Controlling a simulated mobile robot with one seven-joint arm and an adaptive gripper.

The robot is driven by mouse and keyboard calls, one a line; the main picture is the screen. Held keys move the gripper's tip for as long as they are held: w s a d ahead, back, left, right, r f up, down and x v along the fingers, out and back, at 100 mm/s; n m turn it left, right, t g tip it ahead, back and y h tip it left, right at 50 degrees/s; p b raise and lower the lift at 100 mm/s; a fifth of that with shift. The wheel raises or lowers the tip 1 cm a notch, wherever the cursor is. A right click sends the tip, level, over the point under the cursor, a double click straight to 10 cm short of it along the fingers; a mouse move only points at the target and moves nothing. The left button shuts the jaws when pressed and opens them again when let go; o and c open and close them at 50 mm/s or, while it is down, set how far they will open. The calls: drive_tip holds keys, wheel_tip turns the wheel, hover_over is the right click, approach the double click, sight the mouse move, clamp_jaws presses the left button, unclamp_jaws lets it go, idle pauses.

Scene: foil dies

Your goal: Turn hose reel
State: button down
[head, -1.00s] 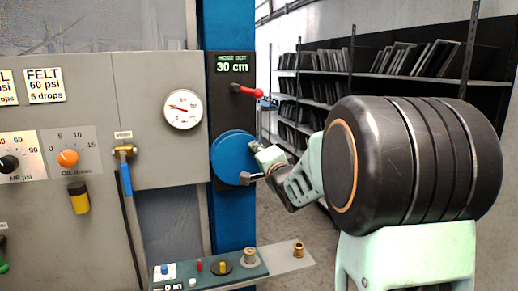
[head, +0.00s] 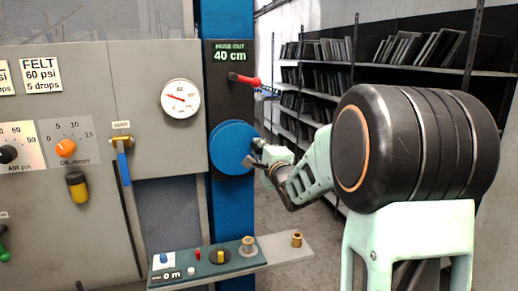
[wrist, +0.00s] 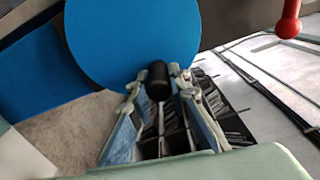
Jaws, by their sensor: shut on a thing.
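The hose reel is a flat blue disc (head: 228,148) on the blue post, below a black panel. A display (head: 230,57) on that panel reads "HOSE OUT 40 cm". My gripper (head: 256,156) is at the disc's right edge, reaching in from the right. In the wrist view, the blue disc (wrist: 140,35) fills the upper middle. A black cylindrical handle knob (wrist: 157,82) stands out near its lower edge. My gripper's two fingers (wrist: 157,88) are on either side of this knob, shut on it. The knob is hidden in the head view.
A red-tipped lever (head: 246,81) sits just above the reel. A shelf (head: 225,262) with small parts juts out below it. A grey panel with a gauge (head: 181,98) and a blue-handled valve (head: 123,160) is on the left. Racks of dark plates stand behind.

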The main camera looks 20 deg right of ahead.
drive_tip(key=shift+r, duration=0.1)
drive_tip(key=c, duration=1.8)
unclamp_jaws()
drive_tip(key=s, duration=1.2)
drive_tip(key=shift+d, duration=0.2)
